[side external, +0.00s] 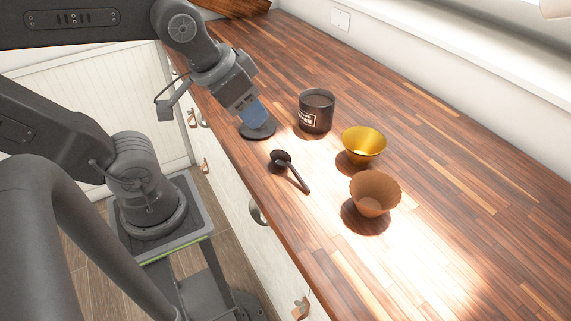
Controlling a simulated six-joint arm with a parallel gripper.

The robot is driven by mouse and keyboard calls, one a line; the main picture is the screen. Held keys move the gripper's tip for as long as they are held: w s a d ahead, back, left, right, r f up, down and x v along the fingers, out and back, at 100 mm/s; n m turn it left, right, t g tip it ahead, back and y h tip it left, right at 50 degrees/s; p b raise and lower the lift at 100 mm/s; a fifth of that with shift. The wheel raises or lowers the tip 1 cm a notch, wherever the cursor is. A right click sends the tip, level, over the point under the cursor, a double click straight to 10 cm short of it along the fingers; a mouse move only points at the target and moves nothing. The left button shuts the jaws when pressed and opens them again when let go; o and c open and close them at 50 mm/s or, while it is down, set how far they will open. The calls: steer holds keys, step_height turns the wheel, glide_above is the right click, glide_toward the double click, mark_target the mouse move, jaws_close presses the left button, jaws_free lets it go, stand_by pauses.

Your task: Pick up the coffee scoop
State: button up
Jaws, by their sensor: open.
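The coffee scoop (283,160) is dark and lies on the wooden counter near its front edge. Its bowl is toward the upper left and its handle points to the lower right. My gripper (256,119) points down at the counter, up and to the left of the scoop and apart from it. It is open. A blue part shows at its tip, just over a flat dark round thing (260,132) on the counter. I cannot tell whether the blue part belongs to my gripper or to that thing.
A black mug (316,112) with white lettering stands behind the scoop. A golden bowl (364,144) and a brown fluted cup (375,194) stand to the right. The wooden counter (460,230) is clear at the right. Its front edge runs close to the scoop.

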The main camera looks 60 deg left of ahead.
steer(key=n, duration=0.1)
steer(key=n+g, duration=0.6)
steer(key=n, duration=1.2)
glide_above(294, 168)
step_height(294, 168, down, 5)
steer(key=f, duration=0.7)
steer(key=shift+s+a+f, duration=0.15)
steer(key=shift+a+f, duration=0.05)
steer(key=shift+f, duration=0.1)
steer(key=shift+d+f, duration=0.15)
steer(key=shift+f, duration=1.25)
steer(key=shift+d+f, duration=0.1)
steer(key=shift+f, duration=1.3)
jaws_close()
